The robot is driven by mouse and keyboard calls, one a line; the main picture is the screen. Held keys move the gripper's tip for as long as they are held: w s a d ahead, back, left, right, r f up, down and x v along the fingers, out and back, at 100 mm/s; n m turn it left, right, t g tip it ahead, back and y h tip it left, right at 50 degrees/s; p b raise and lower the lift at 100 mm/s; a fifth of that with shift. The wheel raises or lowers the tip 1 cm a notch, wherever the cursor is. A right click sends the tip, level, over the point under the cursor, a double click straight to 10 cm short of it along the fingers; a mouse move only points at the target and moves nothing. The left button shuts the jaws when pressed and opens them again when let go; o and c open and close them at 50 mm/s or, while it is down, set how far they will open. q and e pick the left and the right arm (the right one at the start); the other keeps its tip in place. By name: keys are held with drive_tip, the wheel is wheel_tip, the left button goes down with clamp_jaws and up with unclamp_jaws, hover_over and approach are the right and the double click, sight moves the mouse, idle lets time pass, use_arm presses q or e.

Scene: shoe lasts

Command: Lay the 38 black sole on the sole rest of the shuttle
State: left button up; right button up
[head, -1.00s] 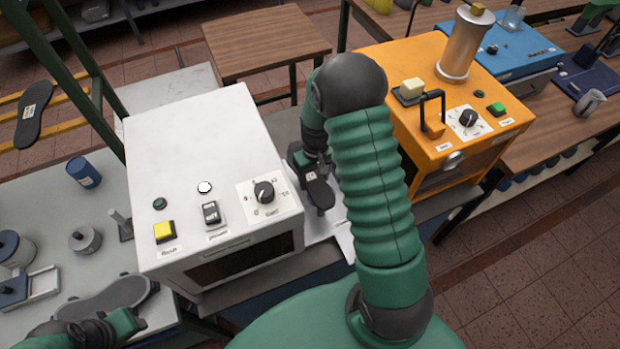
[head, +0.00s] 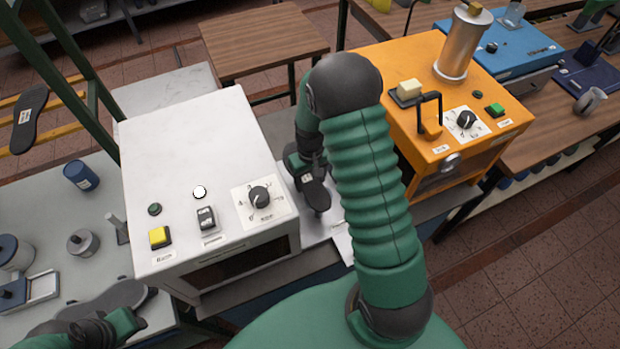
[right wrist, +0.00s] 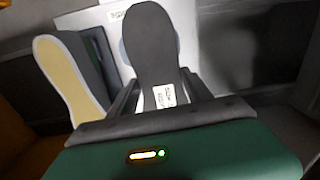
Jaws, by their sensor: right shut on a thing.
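My right gripper (right wrist: 157,92) is shut on a black sole (right wrist: 150,45) with a small white label near the jaws. In the head view the black sole (head: 317,196) shows below my right gripper (head: 304,172), between the white and orange machines. In the right wrist view, the sole lies over a white plate (right wrist: 198,22), probably part of the shuttle. Pale edges show on both sides of the sole; whether it touches anything beneath cannot be told.
The white machine (head: 190,140) stands left of my right gripper, and the orange machine (head: 475,90) stands right. A grey sole-like piece (head: 118,297) lies on the left bench near my left gripper.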

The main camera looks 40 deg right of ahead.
drive_tip(key=shift+a+r, duration=0.1)
drive_tip(key=shift+a, duration=0.25)
use_arm(q)
drive_tip(key=shift+a+f, duration=0.1)
use_arm(e)
drive_tip(key=shift+d+f, duration=0.25)
drive_tip(key=shift+d, duration=0.3)
drive_tip(key=o, duration=1.5)
drive_tip(key=shift+a, duration=0.25)
drive_tip(key=shift+c, duration=0.2)
use_arm(q)
drive_tip(key=shift+a, duration=0.3)
use_arm(e)
drive_tip(key=shift+r, duration=0.1)
drive_tip(key=o, duration=0.4)
use_arm(q)
drive_tip(key=shift+d, duration=0.15)
use_arm(e)
drive_tip(key=shift+d, duration=0.1)
